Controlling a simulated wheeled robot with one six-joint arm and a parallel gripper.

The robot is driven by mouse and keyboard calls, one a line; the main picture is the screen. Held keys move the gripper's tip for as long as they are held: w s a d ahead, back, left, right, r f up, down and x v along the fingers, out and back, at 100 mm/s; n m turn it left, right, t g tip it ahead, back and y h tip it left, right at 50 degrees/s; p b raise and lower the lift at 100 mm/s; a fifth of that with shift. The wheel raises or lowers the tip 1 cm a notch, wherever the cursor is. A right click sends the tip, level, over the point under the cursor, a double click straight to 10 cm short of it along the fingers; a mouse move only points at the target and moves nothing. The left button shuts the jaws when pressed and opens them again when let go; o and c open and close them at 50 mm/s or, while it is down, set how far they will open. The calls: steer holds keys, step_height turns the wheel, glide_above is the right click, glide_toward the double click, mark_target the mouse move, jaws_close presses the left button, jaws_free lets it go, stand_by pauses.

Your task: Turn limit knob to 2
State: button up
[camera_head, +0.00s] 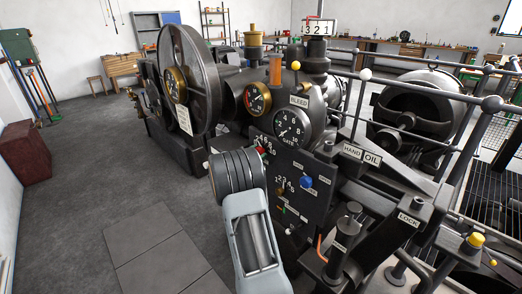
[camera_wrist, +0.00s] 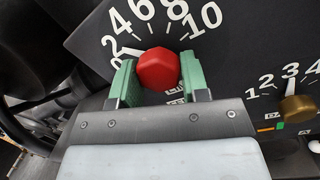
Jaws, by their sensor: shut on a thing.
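A red faceted knob (camera_wrist: 158,69) sits on a dark panel, in the middle of a white scale whose larger numbers run from 2 up to 10. My gripper (camera_wrist: 157,78) has its two green fingers on either side of the knob and is shut on it. A thick white mark lies at the knob's upper left, beside the 2; I cannot tell if it is the pointer or a scale tick. The lettering under the knob is mostly hidden by my gripper. In the head view only a bit of the red knob (camera_head: 261,150) shows beyond my wrist.
A brass knob (camera_wrist: 298,108) with its own scale lies to the right on the same panel. A blue knob (camera_head: 305,182) is near it. Gauges (camera_head: 292,127), a large wheel (camera_head: 187,80) and a lever box marked LOCK (camera_head: 408,219) crowd around. Open floor (camera_head: 90,200) lies left.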

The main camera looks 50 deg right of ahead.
steer(key=shift+r, duration=0.15)
stand_by(0.4)
steer(key=o, duration=0.7)
steer(key=shift+s, duration=0.15)
steer(key=shift+c, duration=0.2)
steer(key=shift+o, duration=1.2)
steer(key=shift+a, duration=0.15)
steer(key=a+f, duration=0.1)
steer(key=a, duration=1.2)
steer(key=shift+a+f+p, duration=0.2)
steer(key=shift+a+p, duration=0.1)
steer(key=shift+p, duration=0.05)
